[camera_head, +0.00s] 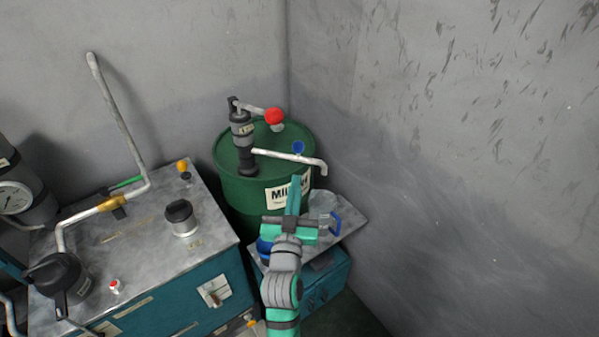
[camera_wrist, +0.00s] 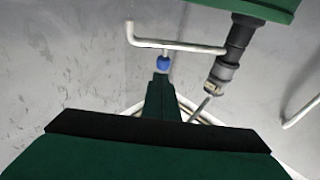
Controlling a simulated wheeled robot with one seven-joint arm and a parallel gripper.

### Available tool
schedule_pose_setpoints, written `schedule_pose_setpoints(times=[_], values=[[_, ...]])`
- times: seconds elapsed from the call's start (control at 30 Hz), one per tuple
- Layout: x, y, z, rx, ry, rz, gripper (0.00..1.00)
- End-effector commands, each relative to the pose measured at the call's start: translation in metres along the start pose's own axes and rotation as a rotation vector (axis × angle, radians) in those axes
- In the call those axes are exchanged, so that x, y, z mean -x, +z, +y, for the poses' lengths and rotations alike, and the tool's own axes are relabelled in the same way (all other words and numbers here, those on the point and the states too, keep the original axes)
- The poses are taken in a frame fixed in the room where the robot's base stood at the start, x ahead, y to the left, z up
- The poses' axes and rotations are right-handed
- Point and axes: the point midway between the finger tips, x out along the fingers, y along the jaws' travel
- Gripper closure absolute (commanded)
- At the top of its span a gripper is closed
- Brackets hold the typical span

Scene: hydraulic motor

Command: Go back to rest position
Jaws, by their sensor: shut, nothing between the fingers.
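My gripper (camera_head: 294,188) is at the front of my grey and teal arm, its fingers together and empty. In the head view it is in front of the green oil drum (camera_head: 236,188), above a small stand. In the wrist view my gripper (camera_wrist: 163,84) appears as a dark green pointed shape with a blue cap just beyond its tip. I cannot tell from these views how far the fingers are from the drum.
A hand pump (camera_head: 241,135) with a red knob (camera_head: 274,116) and a white spout (camera_head: 290,157) is on the drum. A clear jug (camera_head: 323,207) stands on the small stand (camera_head: 353,218). A metal-topped cabinet (camera_head: 150,235) is at left. Grey walls close the corner; the right side is free.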

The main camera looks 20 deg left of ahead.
Motion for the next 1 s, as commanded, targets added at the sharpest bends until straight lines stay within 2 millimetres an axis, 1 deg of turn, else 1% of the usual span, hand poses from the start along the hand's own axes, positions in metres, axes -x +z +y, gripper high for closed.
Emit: schedule_pose_setpoints(times=[0.03, 0.1, 0.3, 0.5, 0.73, 0.87, 0.97, 1.0], values=[[0.009, 0.001, 0.006, 0.001, 0.007, -0.002, 1.00], [0.020, 0.001, 0.011, 0.003, 0.012, -0.002, 1.00], [0.045, 0.001, 0.017, 0.004, 0.017, -0.002, 1.00], [0.056, 0.000, 0.018, 0.003, 0.016, 0.000, 1.00], [0.059, 0.001, 0.015, 0.002, 0.011, -0.002, 1.00], [0.073, 0.015, 0.018, 0.005, 0.009, -0.024, 1.00], [0.097, 0.035, 0.028, 0.008, 0.016, -0.055, 1.00], [0.109, 0.043, 0.034, 0.012, 0.022, -0.068, 1.00]])
